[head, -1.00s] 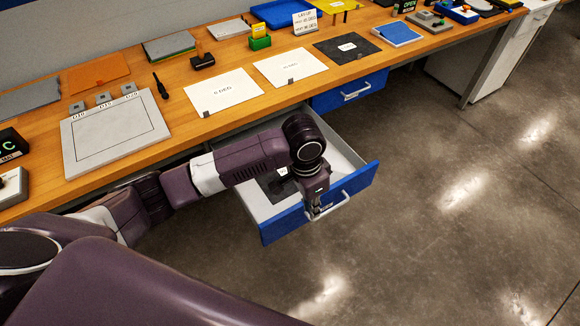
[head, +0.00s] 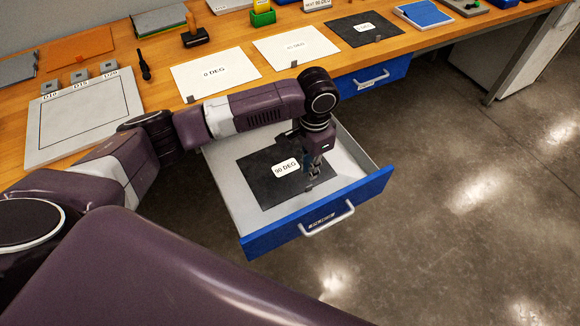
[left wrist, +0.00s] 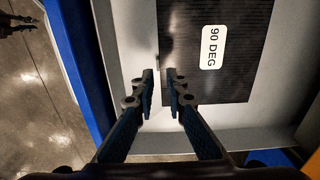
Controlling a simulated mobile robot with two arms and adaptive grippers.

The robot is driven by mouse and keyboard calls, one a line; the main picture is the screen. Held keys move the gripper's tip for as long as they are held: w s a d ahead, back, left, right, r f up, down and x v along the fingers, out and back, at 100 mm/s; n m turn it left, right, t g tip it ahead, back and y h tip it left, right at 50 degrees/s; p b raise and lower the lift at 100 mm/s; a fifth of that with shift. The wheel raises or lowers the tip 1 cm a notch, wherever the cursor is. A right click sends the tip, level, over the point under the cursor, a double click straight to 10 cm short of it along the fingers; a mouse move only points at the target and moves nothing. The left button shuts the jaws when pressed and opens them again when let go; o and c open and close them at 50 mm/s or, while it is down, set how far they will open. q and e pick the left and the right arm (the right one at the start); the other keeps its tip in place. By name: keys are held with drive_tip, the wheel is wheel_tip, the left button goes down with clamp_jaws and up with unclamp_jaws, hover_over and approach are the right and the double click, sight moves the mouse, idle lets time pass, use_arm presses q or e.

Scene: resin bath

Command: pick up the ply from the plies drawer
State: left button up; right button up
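The ply (head: 257,187) is a black sheet with a white "90 DEG" label. It lies flat in the open plies drawer (head: 228,205), which has a pale inside and a blue front. My left gripper (head: 312,184) points down into the drawer at the ply's front right part. My right gripper is not clearly seen.
The wooden bench above the drawer holds a white "0 DEG" sheet (head: 215,76), another white sheet (head: 295,47), a black sheet (head: 365,28) and a grey framed plate (head: 83,118). A closed blue drawer (head: 372,78) is beside the open one. The floor in front is clear.

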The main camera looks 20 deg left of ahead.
sight(307, 187)
use_arm(q)
drive_tip(key=shift+w+f, duration=0.2)
drive_tip(key=shift+f, duration=0.25)
drive_tip(key=f, duration=0.2)
drive_tip(key=f+p, duration=0.1)
drive_tip(key=f, duration=0.1)
drive_tip(key=s+f, duration=0.1)
drive_tip(key=f, duration=0.2)
clamp_jaws()
drive_tip(key=shift+r, duration=0.1)
